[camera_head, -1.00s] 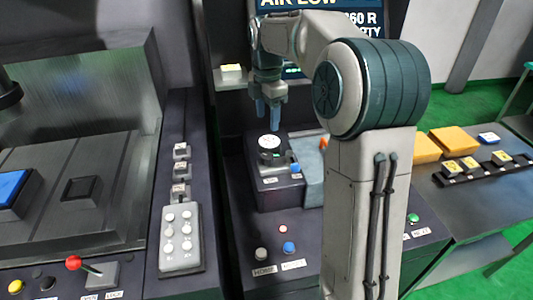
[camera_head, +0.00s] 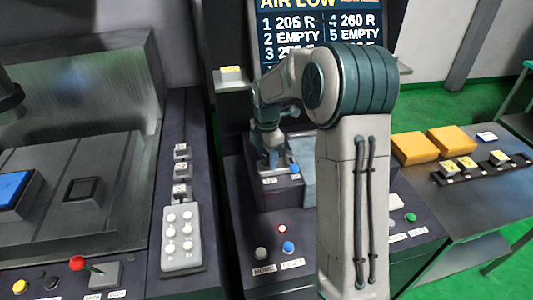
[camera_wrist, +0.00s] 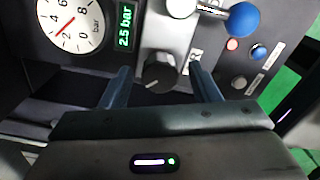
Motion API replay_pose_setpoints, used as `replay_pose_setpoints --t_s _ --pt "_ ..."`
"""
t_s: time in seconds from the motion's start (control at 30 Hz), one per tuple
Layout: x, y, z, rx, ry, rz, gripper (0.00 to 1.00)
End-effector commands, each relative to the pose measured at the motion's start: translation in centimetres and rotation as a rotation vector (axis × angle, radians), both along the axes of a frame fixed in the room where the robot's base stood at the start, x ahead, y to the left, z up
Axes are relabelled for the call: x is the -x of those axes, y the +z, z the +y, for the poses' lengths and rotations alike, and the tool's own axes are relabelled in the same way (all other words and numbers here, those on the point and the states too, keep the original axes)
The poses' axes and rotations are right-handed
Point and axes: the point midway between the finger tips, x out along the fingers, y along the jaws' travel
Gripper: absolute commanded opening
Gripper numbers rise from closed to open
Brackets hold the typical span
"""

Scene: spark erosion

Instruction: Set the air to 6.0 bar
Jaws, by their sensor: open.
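In the wrist view the black regulator knob (camera_wrist: 159,70) with a white pointer mark sits between the fingertips of my gripper (camera_wrist: 160,78). The fingers are open, one on each side; I cannot tell whether either touches it. The round gauge (camera_wrist: 76,22) shows a red needle near 2. The green display (camera_wrist: 125,27) reads 2.5 bar. In the head view my gripper (camera_head: 271,158) points down over the dark air unit (camera_head: 285,196) and hides its gauge and knob.
A blue ball handle (camera_wrist: 243,18) stands close by the knob in the wrist view. The screen (camera_head: 320,30) shows AIR LOW. Yellow blocks (camera_head: 410,148) lie on the right bench (camera_head: 455,215).

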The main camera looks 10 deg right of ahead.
Motion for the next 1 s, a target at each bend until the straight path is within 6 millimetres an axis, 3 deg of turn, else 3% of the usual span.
replay_pose_setpoints --t_s 0.23,0.4,0.77,1.0 --pt "-0.01 -0.07 -0.02 0.0 0.0 0.0 0.56" --pt "-0.01 -0.05 -0.02 0.0 -0.001 0.0 0.11" --pt "-0.02 -0.06 -0.03 0.001 -0.039 -0.001 0.11" --pt "-0.04 -0.12 -0.09 0.002 -0.177 -0.001 0.11"
